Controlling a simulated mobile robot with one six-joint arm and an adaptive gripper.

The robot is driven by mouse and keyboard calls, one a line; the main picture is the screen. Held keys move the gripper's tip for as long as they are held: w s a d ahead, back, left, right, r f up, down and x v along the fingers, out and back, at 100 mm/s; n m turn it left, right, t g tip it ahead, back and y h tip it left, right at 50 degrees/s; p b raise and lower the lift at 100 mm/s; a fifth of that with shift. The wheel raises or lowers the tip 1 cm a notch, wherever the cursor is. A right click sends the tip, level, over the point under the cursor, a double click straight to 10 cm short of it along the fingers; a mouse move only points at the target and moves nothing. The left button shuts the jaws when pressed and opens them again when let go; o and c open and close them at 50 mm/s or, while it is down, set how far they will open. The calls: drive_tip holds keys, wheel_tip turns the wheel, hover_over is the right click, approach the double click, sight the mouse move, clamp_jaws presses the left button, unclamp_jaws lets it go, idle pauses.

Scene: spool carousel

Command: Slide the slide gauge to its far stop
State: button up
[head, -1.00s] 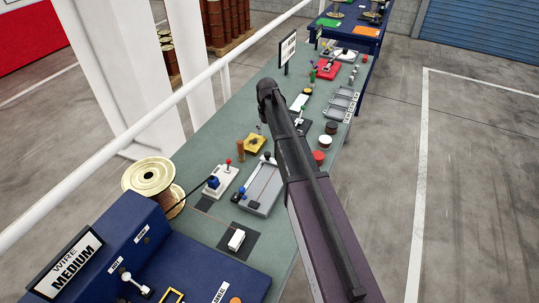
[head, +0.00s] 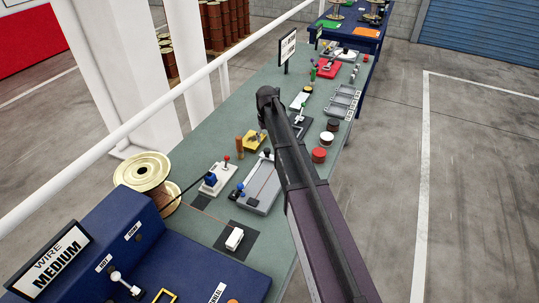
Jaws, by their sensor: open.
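A long grey fixture (head: 265,190) with a thin line along its middle lies on the green bench top, left of my arm; it looks like the slide gauge. A small dark blue block with a black top (head: 237,191) sits at its near left edge. A dark knob stands at its far end. My arm reaches forward over the bench, beside and partly over the fixture's right side. Its dark front joint is farther along the bench than the fixture. My gripper's fingers cannot be made out; they are hidden behind the arm or out of sight.
A white block (head: 235,238) lies on a dark mat nearer. Red (head: 318,155) and white spools are at right. A white rail runs along the left.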

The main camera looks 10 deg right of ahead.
sight(267, 150)
drive_tip(key=shift+f+b, duration=3.3)
drive_tip(key=shift+f, duration=0.3)
